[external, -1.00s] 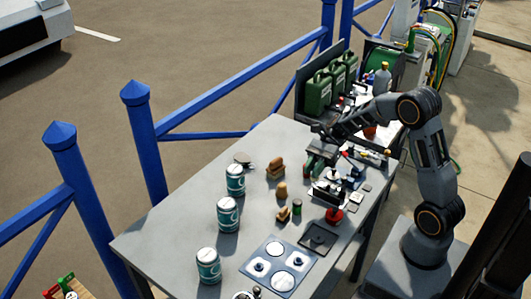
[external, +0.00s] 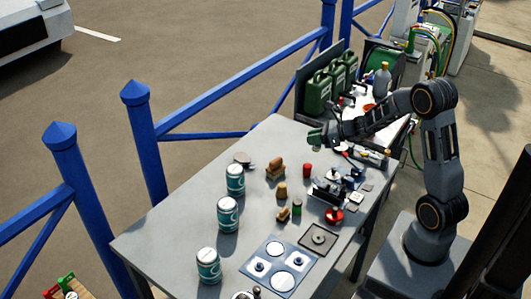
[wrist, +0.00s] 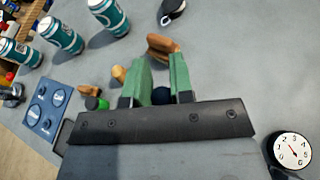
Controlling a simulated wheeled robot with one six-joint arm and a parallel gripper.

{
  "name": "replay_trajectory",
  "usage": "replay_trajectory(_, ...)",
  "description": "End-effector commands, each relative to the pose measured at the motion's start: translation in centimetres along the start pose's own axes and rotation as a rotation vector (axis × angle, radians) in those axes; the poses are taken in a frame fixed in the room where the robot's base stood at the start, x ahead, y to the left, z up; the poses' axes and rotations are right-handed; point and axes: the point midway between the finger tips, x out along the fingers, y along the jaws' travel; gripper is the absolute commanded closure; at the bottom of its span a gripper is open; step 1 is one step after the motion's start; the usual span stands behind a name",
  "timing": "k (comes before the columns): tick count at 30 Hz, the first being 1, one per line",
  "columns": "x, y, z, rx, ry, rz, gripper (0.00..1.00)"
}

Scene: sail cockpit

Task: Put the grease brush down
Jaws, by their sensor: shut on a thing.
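My gripper (external: 318,138) is above the far right part of the grey table (external: 185,215), its green fingers pointing left in the external view. In the wrist view the two green fingers (wrist: 163,85) stand a little apart, with a dark round thing between their bases. This is probably part of the grease brush (wrist: 161,96); the rest of it is hidden. I cannot make out the brush in the external view.
Several teal cans (external: 228,214) stand along the left. Wooden-handled pieces (external: 275,168) and a red cylinder (external: 307,171) are mid-table. A blue panel (external: 272,267) and dark square tray (external: 318,240) lie in front. Green canisters (external: 318,92) stand behind.

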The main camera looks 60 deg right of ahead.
Motion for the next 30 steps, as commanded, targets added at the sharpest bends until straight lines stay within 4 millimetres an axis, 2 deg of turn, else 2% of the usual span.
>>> replay_trajectory(9,7.0,-4.4,-0.5,0.001,0.001,0.003,1.0)
replay_trajectory(15,10.3,-6.2,-2.6,0.002,0.002,0.002,1.0)
replay_trajectory(21,12.0,-7.2,-3.7,-0.001,0.0,0.002,1.0)
replay_trajectory(26,12.5,-7.5,-4.1,-0.001,0.0,0.002,1.0)
replay_trajectory(30,13.3,-7.8,-5.3,0.004,0.003,0.002,1.0)
